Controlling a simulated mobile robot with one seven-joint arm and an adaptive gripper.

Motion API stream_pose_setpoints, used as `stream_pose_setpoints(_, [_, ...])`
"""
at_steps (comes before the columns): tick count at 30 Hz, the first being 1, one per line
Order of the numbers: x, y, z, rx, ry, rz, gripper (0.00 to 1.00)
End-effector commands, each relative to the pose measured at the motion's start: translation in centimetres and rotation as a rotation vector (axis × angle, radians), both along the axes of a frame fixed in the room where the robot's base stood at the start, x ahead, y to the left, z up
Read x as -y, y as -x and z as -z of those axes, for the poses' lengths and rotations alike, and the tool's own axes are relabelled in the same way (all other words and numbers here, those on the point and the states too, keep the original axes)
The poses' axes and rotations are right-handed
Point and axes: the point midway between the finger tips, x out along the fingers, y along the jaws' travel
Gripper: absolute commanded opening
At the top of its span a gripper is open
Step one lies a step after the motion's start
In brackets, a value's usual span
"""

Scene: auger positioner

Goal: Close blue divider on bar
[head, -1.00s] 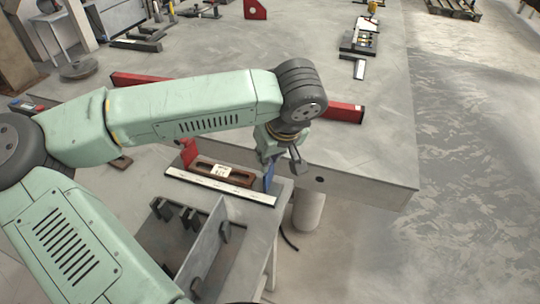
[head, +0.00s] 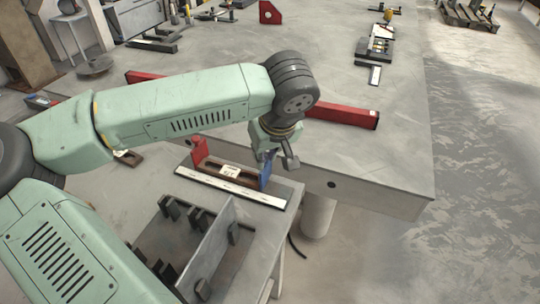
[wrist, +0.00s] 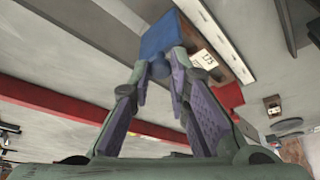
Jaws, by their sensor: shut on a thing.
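The blue divider (head: 266,172) stands upright at the right end of a brown bar-like block (head: 212,168) with a white label (head: 230,172). A red divider (head: 199,151) stands at the block's left end. A white-faced bar (head: 232,188) runs along the front of them. My gripper (head: 268,157) comes from above and behind and is shut on the blue divider. In the wrist view the fingertips (wrist: 161,66) meet at the blue divider (wrist: 158,36), which appears against or very close to the brown block (wrist: 228,95). The exact contact is hard to see.
A long red beam (head: 342,115) lies behind my gripper. The table edge lies to the right, and the large grey table top behind the beam is mostly clear.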

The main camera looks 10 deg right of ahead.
Motion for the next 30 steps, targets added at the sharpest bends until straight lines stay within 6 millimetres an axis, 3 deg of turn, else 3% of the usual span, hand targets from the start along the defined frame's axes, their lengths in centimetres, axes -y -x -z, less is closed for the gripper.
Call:
stream_pose_setpoints(10, [0.0,0.0,0.0,0.000,0.001,0.001,0.38])
stream_pose_setpoints(20, [0.1,0.1,-0.3,0.000,0.001,0.000,0.38])
stream_pose_setpoints(23, [0.1,0.4,-1.2,0.002,0.001,0.001,0.38])
stream_pose_setpoints(30, [0.5,2.3,-5.8,0.004,0.000,0.000,0.38])
